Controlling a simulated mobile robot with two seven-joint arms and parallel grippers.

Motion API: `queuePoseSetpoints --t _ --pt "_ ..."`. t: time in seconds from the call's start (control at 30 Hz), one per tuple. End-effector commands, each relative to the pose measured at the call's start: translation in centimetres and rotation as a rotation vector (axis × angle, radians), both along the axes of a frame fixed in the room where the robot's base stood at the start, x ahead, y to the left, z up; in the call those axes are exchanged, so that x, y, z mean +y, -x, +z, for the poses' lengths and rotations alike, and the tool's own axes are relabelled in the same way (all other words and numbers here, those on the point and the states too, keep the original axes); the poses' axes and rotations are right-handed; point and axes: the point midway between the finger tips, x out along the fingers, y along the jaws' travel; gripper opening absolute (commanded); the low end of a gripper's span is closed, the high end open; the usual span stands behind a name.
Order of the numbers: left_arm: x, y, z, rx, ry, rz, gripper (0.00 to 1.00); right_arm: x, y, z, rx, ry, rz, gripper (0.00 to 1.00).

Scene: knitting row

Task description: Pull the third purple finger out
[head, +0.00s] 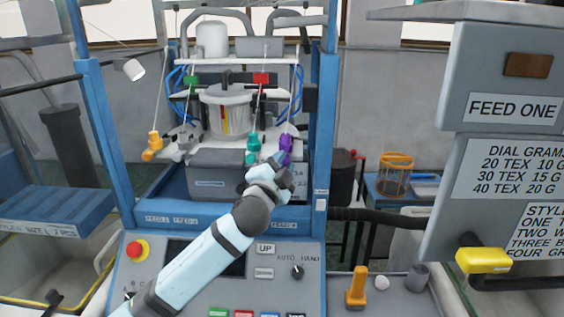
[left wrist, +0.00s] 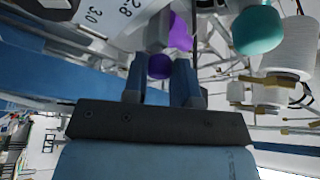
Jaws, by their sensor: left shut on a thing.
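The purple finger (head: 286,144) is at the right end of a row of coloured yarn fingers on the knitting machine's front. In the left wrist view its round purple knob (left wrist: 160,67) sits between my gripper's two blue fingers. My left gripper (head: 280,163) reaches up from below and is shut on the purple finger. The left wrist view shows the gripper (left wrist: 159,78) close up. A teal finger (head: 253,144) stands just left of the purple one and shows in the left wrist view (left wrist: 257,30). My right gripper is not in view.
An orange finger (head: 154,142) is at the row's left end. Blue frame posts (head: 324,120) flank the machine. The control panel (head: 240,300) lies below, with a red button (head: 138,249) and an orange lever (head: 357,287). A grey sign box (head: 500,150) blocks the right side.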

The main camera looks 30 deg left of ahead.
Motion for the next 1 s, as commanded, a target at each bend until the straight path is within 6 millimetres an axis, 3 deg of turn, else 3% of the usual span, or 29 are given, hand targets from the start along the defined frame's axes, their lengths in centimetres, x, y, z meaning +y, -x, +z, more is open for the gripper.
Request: queuePoseSetpoints --t 0.03,0.07,0.13,0.17,0.57,1.0 --pt "-0.2 0.1 -0.2 0.004 0.001 -0.004 0.0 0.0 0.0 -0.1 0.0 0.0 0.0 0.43" --pt "-0.2 0.1 -0.2 0.004 0.001 -0.004 0.33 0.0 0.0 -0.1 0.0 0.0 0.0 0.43" --pt "-0.2 0.1 -0.2 0.003 0.001 -0.003 0.49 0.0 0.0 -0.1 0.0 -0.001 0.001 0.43" --pt "-0.1 0.0 -0.2 0.003 0.0 -0.003 0.52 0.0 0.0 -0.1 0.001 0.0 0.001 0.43" --pt "-0.2 1.0 -0.5 0.002 0.001 -0.003 0.52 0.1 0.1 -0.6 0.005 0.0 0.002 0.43" --pt "-1.3 10.1 -2.6 0.003 0.002 -0.003 0.52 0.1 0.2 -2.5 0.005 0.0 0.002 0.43"
